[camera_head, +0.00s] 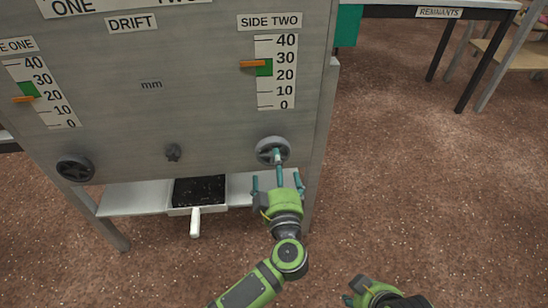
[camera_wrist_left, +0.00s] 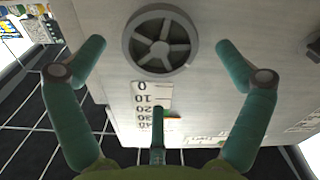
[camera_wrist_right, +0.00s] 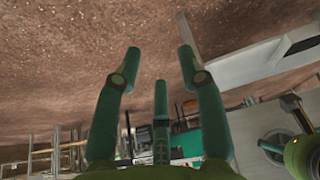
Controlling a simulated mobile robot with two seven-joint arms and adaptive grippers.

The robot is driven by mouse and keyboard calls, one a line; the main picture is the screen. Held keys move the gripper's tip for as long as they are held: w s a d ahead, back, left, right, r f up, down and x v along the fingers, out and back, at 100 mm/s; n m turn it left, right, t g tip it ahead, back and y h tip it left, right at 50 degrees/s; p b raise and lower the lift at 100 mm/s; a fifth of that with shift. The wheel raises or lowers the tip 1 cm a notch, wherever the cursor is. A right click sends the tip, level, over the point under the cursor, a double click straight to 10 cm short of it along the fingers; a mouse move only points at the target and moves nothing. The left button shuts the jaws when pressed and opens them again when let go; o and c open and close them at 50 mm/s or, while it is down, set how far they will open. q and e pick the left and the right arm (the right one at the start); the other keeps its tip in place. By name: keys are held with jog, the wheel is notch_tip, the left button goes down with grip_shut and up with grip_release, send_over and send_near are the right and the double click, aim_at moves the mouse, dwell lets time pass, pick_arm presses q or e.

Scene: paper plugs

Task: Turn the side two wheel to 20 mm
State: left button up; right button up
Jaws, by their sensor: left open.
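The side two wheel (camera_head: 272,151) is a grey spoked handwheel low on the right of the panel. Above it is the side two scale (camera_head: 285,73), with an orange pointer (camera_head: 252,64) between 20 and 30, near the top of a green band (camera_head: 265,70). My left gripper (camera_head: 277,172) is open in front of the wheel, partly covering it. In the left wrist view the wheel (camera_wrist_left: 160,42) appears between the spread fingers, with no visible grip. My right gripper (camera_wrist_right: 158,58) is open and empty, low right of the panel in the head view (camera_head: 360,290).
The side one scale (camera_head: 38,92) and its dark wheel (camera_head: 75,168) are at left. A small knob (camera_head: 173,152) sits between the wheels. A black tray with a white handle (camera_head: 195,220) lies below the panel. A remnants table (camera_head: 440,12) stands behind right; the floor there is clear.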

pick_arm(q)
jog(key=shift+w, duration=0.25)
pick_arm(e)
jog(key=shift+w+a+r, duration=0.1)
jog(key=shift+w+r, duration=0.1)
jog(key=shift+r, duration=0.15)
